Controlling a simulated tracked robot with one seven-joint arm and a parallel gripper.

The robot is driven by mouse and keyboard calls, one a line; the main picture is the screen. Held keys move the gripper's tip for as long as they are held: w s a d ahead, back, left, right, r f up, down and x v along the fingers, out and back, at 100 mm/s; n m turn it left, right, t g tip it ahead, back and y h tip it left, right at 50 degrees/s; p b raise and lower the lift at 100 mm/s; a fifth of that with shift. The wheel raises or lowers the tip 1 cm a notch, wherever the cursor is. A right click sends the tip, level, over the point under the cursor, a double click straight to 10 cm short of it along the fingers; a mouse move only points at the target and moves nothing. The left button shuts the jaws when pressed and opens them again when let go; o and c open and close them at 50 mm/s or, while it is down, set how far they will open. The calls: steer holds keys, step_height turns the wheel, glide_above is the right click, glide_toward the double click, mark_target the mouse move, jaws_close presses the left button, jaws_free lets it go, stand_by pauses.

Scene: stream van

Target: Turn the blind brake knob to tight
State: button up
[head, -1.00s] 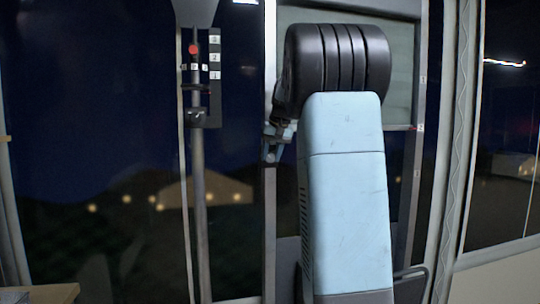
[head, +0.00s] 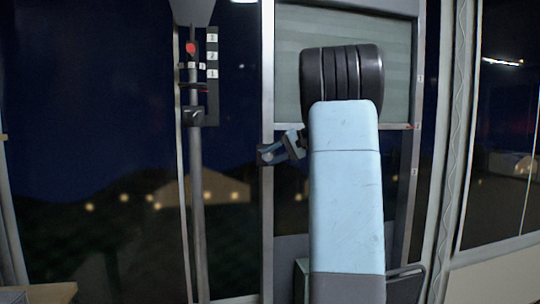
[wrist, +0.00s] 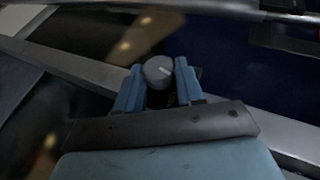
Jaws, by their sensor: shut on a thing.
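The blind brake knob (wrist: 158,70) is a round grey knob with a white line on its face, seen in the wrist view. The line points to the lower right there. My gripper (wrist: 158,82) has its two blue fingers on either side of the knob and is shut on it. In the head view my gripper (head: 281,149) is at the left upright of the window frame, beside my arm. The knob itself cannot be made out there. The blind (head: 398,60) is pale grey-green and partly lowered, with its bottom bar (head: 394,126) below my elbow's level.
A pole (head: 197,230) with a red knob (head: 191,48) and a numbered scale (head: 212,60) stands left of my gripper. The window's right frame carries small number labels. A wooden surface (head: 45,292) shows at lower left.

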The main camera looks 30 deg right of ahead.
steer(key=m+t+y, duration=0.1)
steer(key=y, duration=0.1)
steer(key=f+t+y, duration=0.1)
steer(key=y, duration=0.1)
steer(key=shift+d+f+m+t, duration=0.1)
steer(key=shift+d+m+t, duration=0.05)
steer(key=shift+m+t, duration=0.25)
steer(key=shift+s+y, duration=0.1)
steer(key=shift+y, duration=0.2)
steer(key=o, duration=1)
steer(key=shift+o, duration=0.2)
steer(key=v, duration=1.3)
steer(key=shift+s+d, duration=0.2)
steer(key=shift+d, duration=0.15)
